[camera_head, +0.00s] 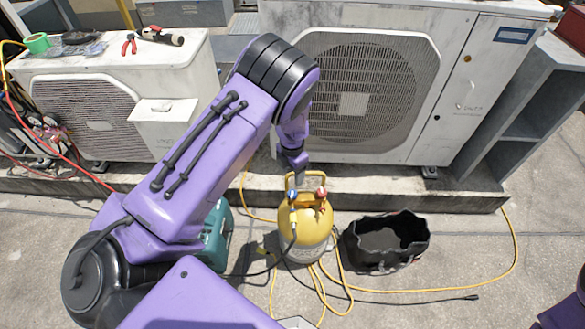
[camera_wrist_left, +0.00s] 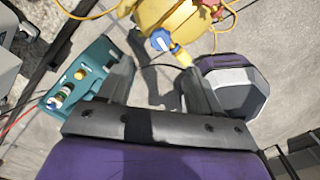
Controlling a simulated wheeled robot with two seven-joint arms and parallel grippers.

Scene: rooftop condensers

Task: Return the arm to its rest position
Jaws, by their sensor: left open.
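My left arm is purple and reaches from the left across the head view, bent high at the elbow. My left gripper (camera_head: 298,178) points down just at the top of a yellow cylinder (camera_head: 306,226) with a blue and a red valve knob. In the left wrist view the left gripper (camera_wrist_left: 160,78) is open, with only ground and a dark hose seen between its fingers. The yellow cylinder (camera_wrist_left: 180,22) shows just beyond the fingertips there; I cannot tell whether they touch. My right gripper is not in view.
A teal device (camera_head: 216,236) stands partly behind my left arm; it also shows in the left wrist view (camera_wrist_left: 78,85). A black open bag (camera_head: 385,245) and yellow hoses lie right of the cylinder. Condensers (camera_head: 455,90) stand behind on a concrete ledge (camera_head: 430,190).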

